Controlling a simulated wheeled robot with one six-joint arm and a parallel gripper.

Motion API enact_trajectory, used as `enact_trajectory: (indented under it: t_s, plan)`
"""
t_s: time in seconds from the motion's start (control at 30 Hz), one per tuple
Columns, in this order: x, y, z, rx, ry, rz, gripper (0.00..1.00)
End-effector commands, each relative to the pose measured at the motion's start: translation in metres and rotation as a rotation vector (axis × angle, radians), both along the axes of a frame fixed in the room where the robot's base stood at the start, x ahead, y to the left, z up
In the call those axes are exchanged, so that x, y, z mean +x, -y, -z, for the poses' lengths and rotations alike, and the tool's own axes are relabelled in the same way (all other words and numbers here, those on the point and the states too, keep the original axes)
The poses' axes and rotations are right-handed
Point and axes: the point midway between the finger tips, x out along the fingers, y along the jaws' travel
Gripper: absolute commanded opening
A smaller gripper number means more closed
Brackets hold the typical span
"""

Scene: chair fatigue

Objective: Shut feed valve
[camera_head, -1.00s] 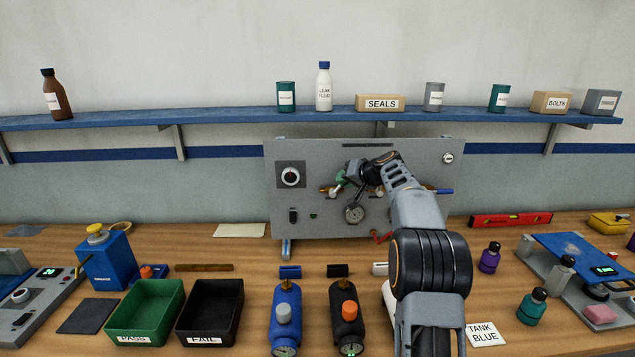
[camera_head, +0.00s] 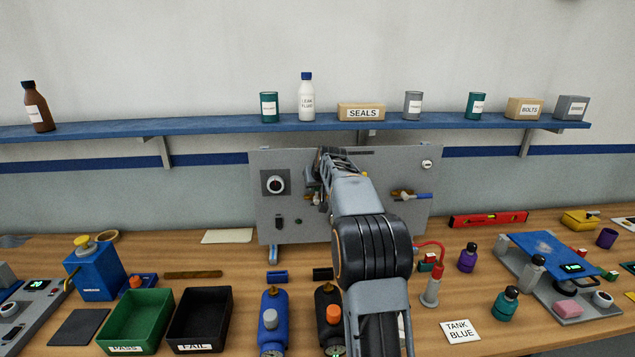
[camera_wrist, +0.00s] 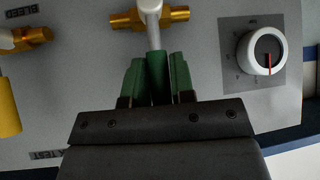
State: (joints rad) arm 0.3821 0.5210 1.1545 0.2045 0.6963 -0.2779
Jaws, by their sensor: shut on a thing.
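The feed valve in the wrist view has a brass body (camera_wrist: 180,14), a pale lever stem (camera_wrist: 151,12) and a green handle (camera_wrist: 158,82). My gripper (camera_wrist: 157,68) is shut on the green handle, with a finger on each side of it. In the head view my gripper (camera_head: 318,182) is at the left-middle of the grey panel (camera_head: 287,160), right of the white dial. My wrist and forearm hide most of the feed valve there.
The white dial (camera_head: 276,184) is close left of my gripper, and also shows in the wrist view (camera_wrist: 261,51). A blue-handled valve (camera_head: 410,196) is on the panel's right.

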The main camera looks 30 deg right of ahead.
Motion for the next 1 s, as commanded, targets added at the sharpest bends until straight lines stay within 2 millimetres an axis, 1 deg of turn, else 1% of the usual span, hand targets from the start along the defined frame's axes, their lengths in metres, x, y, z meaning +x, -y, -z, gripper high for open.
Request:
enact_trajectory:
  t_s: [0.53,0.57,0.6,0.8,0.83,1.0]
  plan:
    - [-0.0002,-0.0033,0.0034,-0.023,-0.017,-0.006,0.00]
    - [-0.0003,-0.0034,0.0035,-0.023,-0.018,-0.006,0.24]
    - [-0.0003,-0.0034,0.0035,-0.023,-0.018,-0.006,0.28]
    - [-0.0002,-0.0026,0.0023,-0.022,-0.014,-0.004,0.47]
    - [-0.0003,-0.0024,0.0022,-0.021,-0.014,-0.004,0.48]
    - [-0.0004,-0.0016,0.0016,-0.021,-0.012,-0.001,0.48]
